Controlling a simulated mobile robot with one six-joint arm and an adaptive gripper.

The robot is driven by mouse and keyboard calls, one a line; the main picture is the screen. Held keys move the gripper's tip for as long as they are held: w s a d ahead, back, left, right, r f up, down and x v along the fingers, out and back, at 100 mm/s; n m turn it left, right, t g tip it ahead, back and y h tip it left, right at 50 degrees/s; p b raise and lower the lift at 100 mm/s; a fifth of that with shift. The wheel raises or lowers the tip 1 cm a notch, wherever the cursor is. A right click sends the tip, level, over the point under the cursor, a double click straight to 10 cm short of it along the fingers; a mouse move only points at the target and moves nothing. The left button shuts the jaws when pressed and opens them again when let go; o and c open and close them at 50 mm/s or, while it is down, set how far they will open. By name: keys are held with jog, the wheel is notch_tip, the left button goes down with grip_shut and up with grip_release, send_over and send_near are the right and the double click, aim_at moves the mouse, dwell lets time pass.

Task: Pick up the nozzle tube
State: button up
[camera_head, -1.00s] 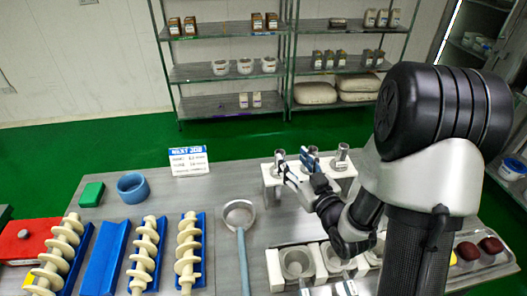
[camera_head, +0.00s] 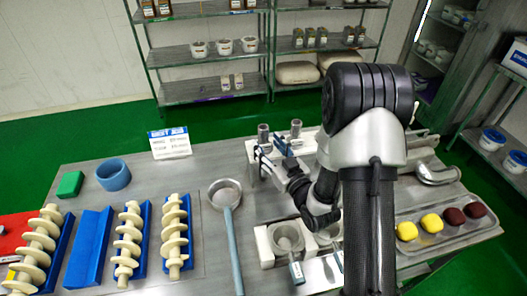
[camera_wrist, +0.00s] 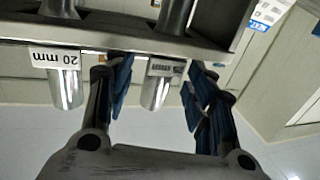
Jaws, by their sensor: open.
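The metal nozzle tubes stand upright in a white stand (camera_head: 253,170) on the table; one tube (camera_head: 263,133) is at its left and another tube (camera_head: 296,128) beside it. My arm hides the stand's right end. My gripper (camera_head: 270,151) is at the stand's front, its blue-padded fingers apart. In the wrist view, upside down, one tube (camera_wrist: 156,92) appears between the open fingers of my gripper (camera_wrist: 160,92), with clearance on both sides. Its label is too blurred to read. Another tube (camera_wrist: 66,88), at a "20 mm" label, is left of the fingers. Contact cannot be told.
A pan (camera_head: 225,193) with a blue handle lies left of the stand. Cream screws (camera_head: 174,235) lie in blue holders further left. A tray (camera_head: 402,212) with coloured balls is at right. Shelves (camera_head: 208,90) stand behind.

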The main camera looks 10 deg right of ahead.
aim_at(266, 144)
jog(key=x, duration=0.3)
jog(key=shift+w, duration=0.15)
grip_shut()
dwell(0.6)
